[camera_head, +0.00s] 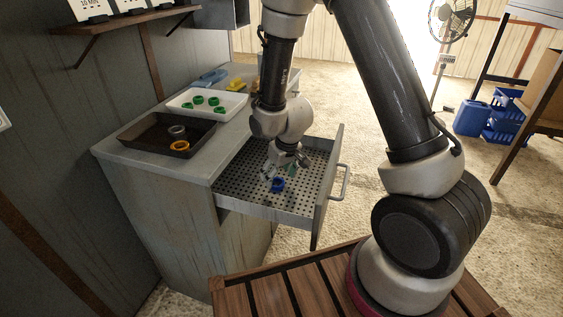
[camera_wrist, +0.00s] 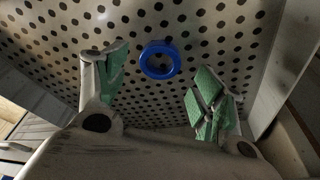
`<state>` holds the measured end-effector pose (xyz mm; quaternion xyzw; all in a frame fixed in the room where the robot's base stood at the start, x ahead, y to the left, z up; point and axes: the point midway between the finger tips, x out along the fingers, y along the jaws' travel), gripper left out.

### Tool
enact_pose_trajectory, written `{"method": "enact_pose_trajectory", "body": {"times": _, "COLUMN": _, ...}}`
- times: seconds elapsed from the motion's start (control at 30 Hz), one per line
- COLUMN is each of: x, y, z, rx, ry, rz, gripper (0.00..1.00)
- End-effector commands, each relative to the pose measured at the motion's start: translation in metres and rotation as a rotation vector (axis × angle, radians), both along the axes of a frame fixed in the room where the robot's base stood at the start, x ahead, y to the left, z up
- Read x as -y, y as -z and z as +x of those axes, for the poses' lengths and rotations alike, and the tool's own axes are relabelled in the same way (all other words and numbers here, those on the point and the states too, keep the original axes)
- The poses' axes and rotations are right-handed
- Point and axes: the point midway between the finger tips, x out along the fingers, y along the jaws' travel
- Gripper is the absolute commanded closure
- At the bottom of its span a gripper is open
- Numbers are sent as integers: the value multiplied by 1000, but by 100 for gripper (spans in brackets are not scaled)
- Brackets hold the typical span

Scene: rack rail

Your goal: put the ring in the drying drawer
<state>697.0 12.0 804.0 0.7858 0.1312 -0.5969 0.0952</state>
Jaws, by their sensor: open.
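A blue ring (camera_head: 278,185) lies on the perforated metal floor of the pulled-out drying drawer (camera_head: 262,207). In the wrist view the blue ring (camera_wrist: 160,59) sits on the drawer's perforated floor (camera_wrist: 190,20), between and beyond the fingertips. My gripper (camera_head: 285,165) is inside the drawer just above the ring. In the wrist view my gripper (camera_wrist: 160,85) shows its green-padded fingers spread apart with nothing between them. I see no finger touching the ring.
A dark tray (camera_head: 140,135) holds a grey ring (camera_head: 177,131) and an orange ring (camera_head: 180,146). A white tray (camera_head: 232,107) holds several green rings. The drawer's front panel and handle (camera_head: 343,182) stand at the right. Most of the drawer floor is bare.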

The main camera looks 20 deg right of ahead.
Motion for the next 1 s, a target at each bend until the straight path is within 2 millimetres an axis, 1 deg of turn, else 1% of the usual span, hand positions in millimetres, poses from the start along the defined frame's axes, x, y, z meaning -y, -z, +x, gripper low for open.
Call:
{"method": "enact_pose_trajectory", "body": {"times": 0.03, "x": 1, "y": -12, "z": -3, "rx": 3, "ry": -2, "rz": 3, "gripper": 31}}
{"method": "enact_pose_trajectory", "body": {"times": 0.2, "x": 4, "y": -48, "z": -12, "rx": 2, "ry": -2, "rz": 0, "gripper": 31}}
{"method": "enact_pose_trajectory", "body": {"times": 0.4, "x": 7, "y": -79, "z": -19, "rx": 6, "ry": 5, "rz": -9, "gripper": 31}}
{"method": "enact_pose_trajectory", "body": {"times": 0.5, "x": 8, "y": -88, "z": -22, "rx": 3, "ry": 4, "rz": -10, "gripper": 31}}
{"method": "enact_pose_trajectory", "body": {"times": 0.67, "x": 9, "y": -92, "z": -24, "rx": 2, "ry": 3, "rz": -8, "gripper": 31}}
{"method": "enact_pose_trajectory", "body": {"times": 0.77, "x": 16, "y": -105, "z": -26, "rx": 9, "ry": 17, "rz": -8, "gripper": 31}}
{"method": "enact_pose_trajectory", "body": {"times": 0.87, "x": 35, "y": -139, "z": -33, "rx": 27, "ry": 53, "rz": -7, "gripper": 31}}
{"method": "enact_pose_trajectory", "body": {"times": 0.9, "x": 46, "y": -156, "z": -39, "rx": 36, "ry": 74, "rz": -7, "gripper": 31}}
{"method": "enact_pose_trajectory", "body": {"times": 0.97, "x": 66, "y": -185, "z": -53, "rx": 47, "ry": 108, "rz": -7, "gripper": 31}}
{"method": "enact_pose_trajectory", "body": {"times": 1.0, "x": 79, "y": -204, "z": -64, "rx": 54, "ry": 132, "rz": -7, "gripper": 31}}
